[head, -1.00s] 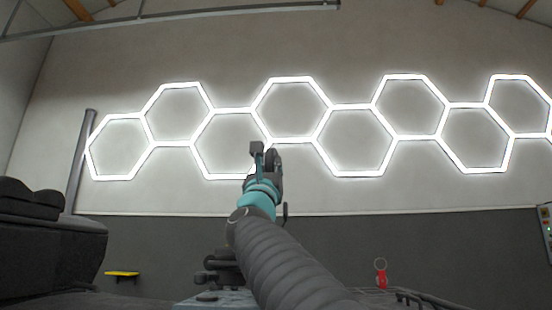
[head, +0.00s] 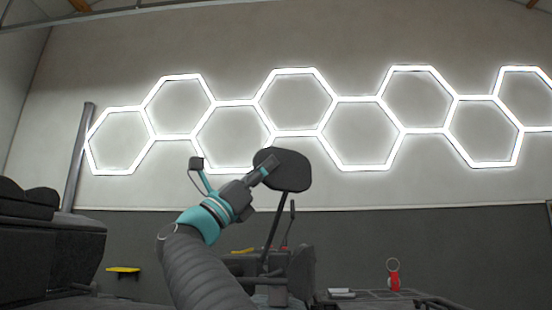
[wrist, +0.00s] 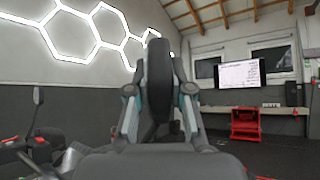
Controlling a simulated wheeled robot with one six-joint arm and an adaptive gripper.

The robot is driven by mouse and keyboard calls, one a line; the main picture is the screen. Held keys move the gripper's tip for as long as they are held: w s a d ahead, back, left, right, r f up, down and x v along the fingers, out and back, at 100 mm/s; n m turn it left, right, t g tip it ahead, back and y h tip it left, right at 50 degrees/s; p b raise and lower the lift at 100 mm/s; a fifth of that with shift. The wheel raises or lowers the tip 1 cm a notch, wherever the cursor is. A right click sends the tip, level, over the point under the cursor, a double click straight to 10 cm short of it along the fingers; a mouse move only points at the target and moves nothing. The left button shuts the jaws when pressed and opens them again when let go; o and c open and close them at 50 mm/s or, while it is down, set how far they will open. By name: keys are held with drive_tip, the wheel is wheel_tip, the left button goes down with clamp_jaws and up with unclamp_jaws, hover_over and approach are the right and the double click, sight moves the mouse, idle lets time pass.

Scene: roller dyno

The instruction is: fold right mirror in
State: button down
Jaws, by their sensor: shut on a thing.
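The mirror (head: 290,172) is a dark, rounded head on a thin, slanted stem that runs down to the handlebar area. Its broad face shows in the head view. My gripper (head: 266,168) reaches it from the left and is shut on its left edge. In the wrist view the mirror (wrist: 158,85) stands upright and edge-on between the two fingers of my gripper (wrist: 160,100), one on each side. The lower part of the mirror is hidden by the gripper body in the wrist view.
A thin lever or stalk (head: 292,212) stands just right of the mirror stem. A red tag (head: 394,279) and a rack lie lower right. A dark bulky shape (head: 45,245) fills the left. A red cabinet (wrist: 246,124) and screen (wrist: 240,73) are farther off.

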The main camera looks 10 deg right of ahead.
drive_tip(key=shift+w+a+m+g+h, duration=0.1)
drive_tip(key=shift+w+m+g+h, duration=0.25)
drive_tip(key=shift+g, duration=0.55)
drive_tip(key=shift+w+a+m+g+h, duration=0.1)
drive_tip(key=shift+m+g+h, duration=0.3)
drive_tip(key=shift+g, duration=0.5)
drive_tip(key=c, duration=1)
unclamp_jaws()
drive_tip(key=shift+w, duration=0.1)
drive_tip(key=shift+c, duration=0.2)
drive_tip(key=v, duration=1.2)
drive_tip(key=shift+r, duration=0.15)
